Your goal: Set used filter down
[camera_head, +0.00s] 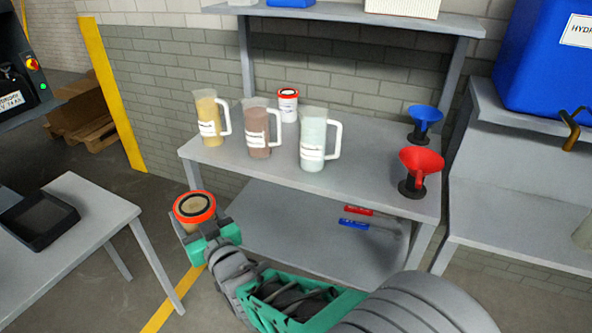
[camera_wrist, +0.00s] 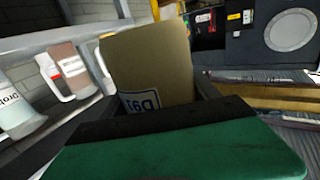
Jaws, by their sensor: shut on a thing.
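The used filter (camera_head: 195,208) is a tan-brown cylinder with an orange-red rim, seen from above in the head view. My gripper (camera_head: 205,232) is shut on it and holds it in the air, in the gap between the left table and the shelf bench. In the wrist view the filter (camera_wrist: 152,62) stands between the two dark fingers, its tan side and part of a white label showing. A black square tray (camera_head: 70,229) sits on the grey table (camera_head: 112,215) at the left, apart from the filter. Another canister with a red rim (camera_head: 288,104) stands on the bench.
Three labelled jugs, tan (camera_head: 209,118), brown (camera_head: 256,128) and pale (camera_head: 313,140), stand on the bench (camera_head: 365,165). Blue (camera_head: 425,120) and red (camera_head: 420,165) funnels stand at its right. Red and blue tools lie on the lower shelf (camera_head: 280,225). The left table's right part is bare.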

